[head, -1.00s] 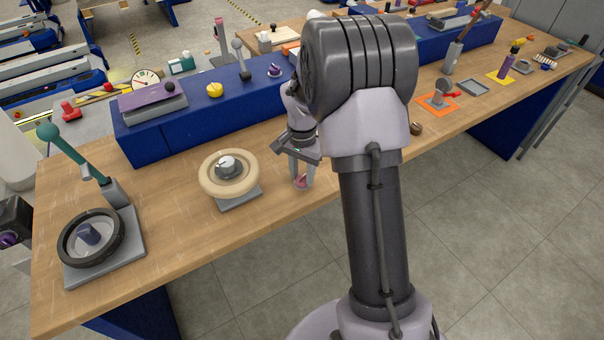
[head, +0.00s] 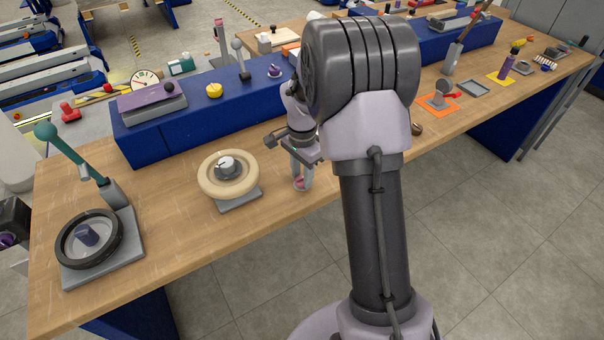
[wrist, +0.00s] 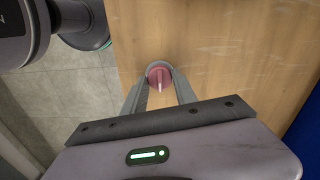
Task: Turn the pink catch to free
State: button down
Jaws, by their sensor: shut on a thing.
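The pink catch (wrist: 158,77) is a small round knob with a pale raised bar, on the wooden bench top near its front edge. In the wrist view it sits between the fingertips of my gripper (wrist: 160,72), which is shut on it. The pale bar points nearly straight up and down in that view. In the head view my gripper (head: 301,185) reaches down to the bench, and only a little of the pink catch (head: 300,183) shows between the fingers. The base around the catch is mostly hidden.
A cream handwheel (head: 205,187) stands left of my gripper. A green-handled lever (head: 75,152) with a dark ring is farther left. A blue raised box (head: 190,132) with knobs runs behind. An orange-based device (head: 438,102) lies to the right. Bench wood (wrist: 235,45) beside the catch is clear.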

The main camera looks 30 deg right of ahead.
aim_at(302, 177)
jog(key=c, duration=1)
grip_release()
jog(key=shift+o, duration=0.2)
jog(key=shift+r, duration=0.1)
notch_tip(302, 177, up, 17)
jog(key=p, duration=0.6)
jog(key=shift+r, duration=0.15)
